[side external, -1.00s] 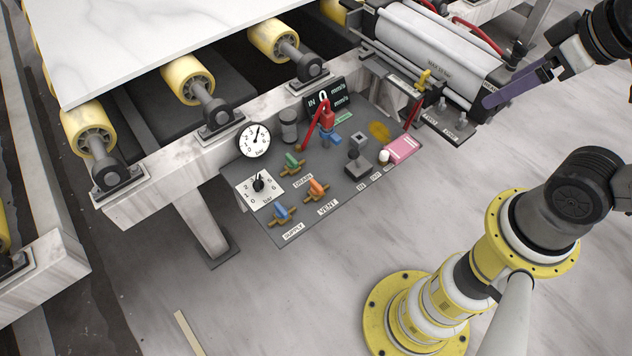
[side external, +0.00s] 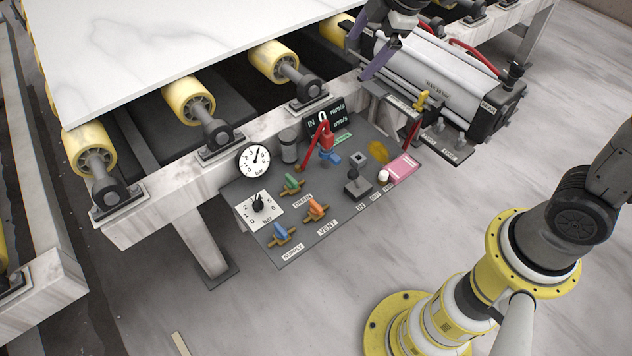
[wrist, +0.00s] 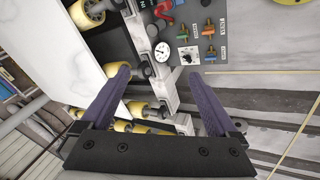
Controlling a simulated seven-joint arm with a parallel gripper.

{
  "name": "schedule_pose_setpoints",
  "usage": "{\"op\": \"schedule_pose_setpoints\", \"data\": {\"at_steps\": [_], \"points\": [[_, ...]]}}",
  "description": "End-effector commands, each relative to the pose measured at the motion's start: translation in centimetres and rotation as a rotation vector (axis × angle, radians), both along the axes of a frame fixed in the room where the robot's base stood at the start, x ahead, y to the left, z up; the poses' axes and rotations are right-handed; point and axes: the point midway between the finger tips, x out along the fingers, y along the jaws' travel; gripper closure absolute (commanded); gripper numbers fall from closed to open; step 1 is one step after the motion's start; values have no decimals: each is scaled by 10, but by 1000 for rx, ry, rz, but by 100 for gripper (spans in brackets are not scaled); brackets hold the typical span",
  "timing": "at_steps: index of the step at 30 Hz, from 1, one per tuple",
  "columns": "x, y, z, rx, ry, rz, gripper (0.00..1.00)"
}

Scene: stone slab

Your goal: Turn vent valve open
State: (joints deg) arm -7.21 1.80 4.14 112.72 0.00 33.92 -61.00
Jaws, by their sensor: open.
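The vent valve (side external: 316,208) has an orange handle on a brass body. It sits on the dark control panel beside the VENT label (side external: 327,228). The orange handle also shows at the top of the wrist view (wrist: 210,26). My gripper (side external: 358,60) is open and empty, with purple fingers spread apart. It is high up near the grey cylinder and the slab's edge, well apart from the valve. In the wrist view my gripper (wrist: 158,74) has nothing between its fingers but background, with the valve beyond the right finger.
Close to the vent valve are the green drain valve (side external: 291,183) and the blue supply valve (side external: 281,233). A red lever (side external: 325,138), a round gauge (side external: 254,160) and a black-knobbed dial (side external: 258,205) are nearby. The grey cylinder (side external: 440,75) lies behind. The floor in front is open.

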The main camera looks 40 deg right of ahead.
Motion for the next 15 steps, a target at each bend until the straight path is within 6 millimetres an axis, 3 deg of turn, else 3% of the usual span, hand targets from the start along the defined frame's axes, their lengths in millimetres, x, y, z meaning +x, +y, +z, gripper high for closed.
{"op": "schedule_pose_setpoints", "data": {"at_steps": [3, 7, 11, 15], "points": [[32, 19, -48, -46, 65, 107, 5], [56, 38, -103, -84, 133, 208, 5], [68, 58, -168, -110, 214, 285, 5], [63, 74, -236, -127, 315, 328, 5]]}}
